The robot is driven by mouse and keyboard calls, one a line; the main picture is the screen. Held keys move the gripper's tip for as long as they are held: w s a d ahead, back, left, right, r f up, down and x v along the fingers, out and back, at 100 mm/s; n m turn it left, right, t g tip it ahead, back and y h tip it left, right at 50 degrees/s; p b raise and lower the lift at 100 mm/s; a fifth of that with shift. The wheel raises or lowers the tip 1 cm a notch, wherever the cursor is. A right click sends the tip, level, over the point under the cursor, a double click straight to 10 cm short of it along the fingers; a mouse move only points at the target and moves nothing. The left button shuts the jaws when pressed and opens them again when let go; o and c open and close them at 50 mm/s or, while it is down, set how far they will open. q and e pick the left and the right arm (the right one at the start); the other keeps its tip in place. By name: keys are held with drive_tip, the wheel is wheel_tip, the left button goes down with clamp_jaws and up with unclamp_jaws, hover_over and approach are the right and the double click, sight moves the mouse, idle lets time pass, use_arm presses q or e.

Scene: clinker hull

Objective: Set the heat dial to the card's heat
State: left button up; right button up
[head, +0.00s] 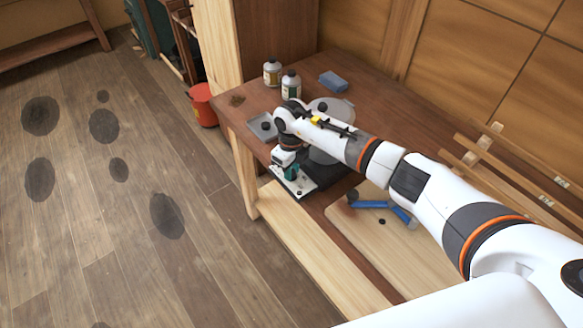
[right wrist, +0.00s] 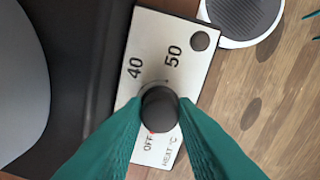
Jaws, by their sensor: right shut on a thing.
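A pale control panel (right wrist: 185,70) in the right wrist view is printed 40, 50, OFF and HEAT °C. My right gripper's teal fingers (right wrist: 159,122) close on both sides of the dark round heat dial (right wrist: 159,104). A small red mark shows at the dial's edge near OFF; I cannot read the exact setting. In the head view my right gripper (head: 290,171) is over the panel (head: 304,184) at the bench's front edge, and the arm hides part of the appliance. I cannot make out the card. My left gripper is not in view.
On the wooden bench (head: 245,84) stand two bottles (head: 272,72) (head: 291,86), a blue block (head: 333,82) and a grey tray (head: 263,128). A blue tool (head: 370,204) lies on a pale board (head: 365,235). A red bucket (head: 203,106) stands on the floor.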

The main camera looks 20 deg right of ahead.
drive_tip(key=shift+m, duration=0.3)
drive_tip(key=m+b, duration=0.1)
drive_tip(key=m, duration=0.9)
drive_tip(key=shift+m, duration=0.4)
drive_tip(key=m, duration=0.3)
drive_tip(key=shift+r+m, duration=0.1)
drive_tip(key=shift+m, duration=0.2)
drive_tip(key=m, duration=0.2)
drive_tip(key=shift+m, duration=0.3)
drive_tip(key=m+p, duration=0.1)
drive_tip(key=m, duration=0.5)
drive_tip(key=shift+p, duration=0.35)
